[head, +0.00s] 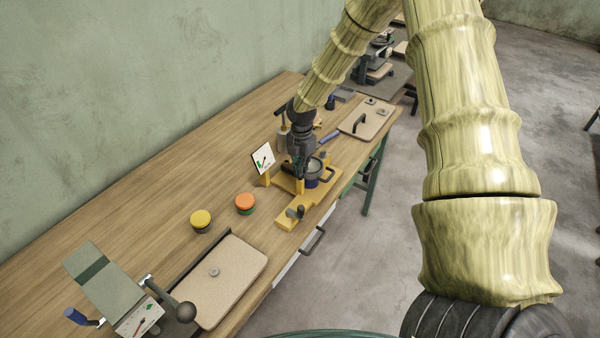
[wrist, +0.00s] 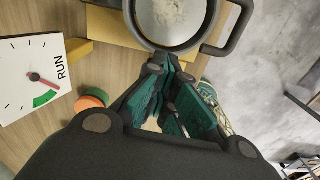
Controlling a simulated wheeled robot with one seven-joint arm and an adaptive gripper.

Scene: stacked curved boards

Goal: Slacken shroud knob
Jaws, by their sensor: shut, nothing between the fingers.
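My gripper (head: 300,180) points down beside a dark round pot (head: 315,168) with a side handle, over the yellow base (head: 322,188). In the wrist view the gripper (wrist: 178,108) shows teal finger pads close together, with nothing held between them. The pot's metal rim and handle (wrist: 232,32) fill the top of that view, just beyond the fingers. A small dark knob (head: 296,212) stands on the front end of the yellow base, apart from my gripper. I cannot tell whether it is the shroud knob. What lies directly under my fingertips is hidden.
A white RUN dial (wrist: 30,78) stands left of my gripper. Orange (head: 245,202) and yellow (head: 201,219) buttons are farther left. A tan board (head: 225,280) and a lever with a black ball (head: 182,312) lie at near left. The left back bench is clear.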

